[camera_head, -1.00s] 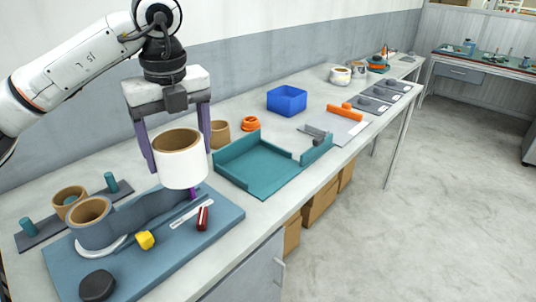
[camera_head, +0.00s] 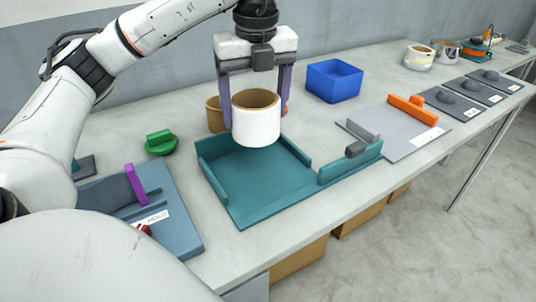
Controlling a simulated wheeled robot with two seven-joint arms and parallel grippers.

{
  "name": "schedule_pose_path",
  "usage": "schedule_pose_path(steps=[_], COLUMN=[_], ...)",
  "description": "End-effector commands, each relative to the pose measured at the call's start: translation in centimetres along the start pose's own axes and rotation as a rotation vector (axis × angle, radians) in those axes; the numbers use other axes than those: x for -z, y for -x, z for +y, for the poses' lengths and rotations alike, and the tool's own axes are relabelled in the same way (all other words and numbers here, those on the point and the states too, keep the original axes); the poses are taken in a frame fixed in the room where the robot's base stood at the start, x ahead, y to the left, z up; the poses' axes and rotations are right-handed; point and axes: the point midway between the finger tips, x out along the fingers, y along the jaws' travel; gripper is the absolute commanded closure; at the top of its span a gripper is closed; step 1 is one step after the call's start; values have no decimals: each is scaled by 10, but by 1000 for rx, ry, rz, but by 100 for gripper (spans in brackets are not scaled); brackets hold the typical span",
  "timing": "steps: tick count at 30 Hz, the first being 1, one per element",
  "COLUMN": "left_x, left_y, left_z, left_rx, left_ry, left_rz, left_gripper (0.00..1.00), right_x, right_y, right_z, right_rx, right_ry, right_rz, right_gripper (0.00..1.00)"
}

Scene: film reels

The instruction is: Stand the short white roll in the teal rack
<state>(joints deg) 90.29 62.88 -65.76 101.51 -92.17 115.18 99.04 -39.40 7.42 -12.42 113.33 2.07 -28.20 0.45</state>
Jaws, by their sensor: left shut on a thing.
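The short white roll (camera_head: 256,126) has a brown core and a white outside. It hangs upright between the purple fingers of my left gripper (camera_head: 256,110), which is shut on it. The teal rack (camera_head: 245,205) is an open tray with low walls on the bench. The roll is held above the rack's back part, apart from its floor as far as I can tell. My right gripper is not in view.
A brown roll (camera_head: 215,115) stands behind the rack. A blue bin (camera_head: 334,81) is at the back. A grey plate with an orange bar (camera_head: 413,110) lies to the right. A green knob (camera_head: 161,142) and a blue board (camera_head: 180,225) are to the left.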

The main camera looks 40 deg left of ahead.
Motion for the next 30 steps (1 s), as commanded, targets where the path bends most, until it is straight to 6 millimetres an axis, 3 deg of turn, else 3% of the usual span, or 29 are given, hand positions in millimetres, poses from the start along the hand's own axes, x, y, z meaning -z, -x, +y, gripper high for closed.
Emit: schedule_pose_path(steps=[4,13,19,30], left_x=[4,7,11,12], left_y=[-30,-60,-92,-101], left_z=[0,0,1,0], left_rx=[-3,-2,-2,1], left_ry=[-2,0,0,0], left_rz=[2,-1,0,-1], left_gripper=[54,54,54,54], right_x=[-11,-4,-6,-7], right_y=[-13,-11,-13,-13], right_z=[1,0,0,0], right_rx=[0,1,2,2], right_ry=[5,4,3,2], right_rz=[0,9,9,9], right_gripper=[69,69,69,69])
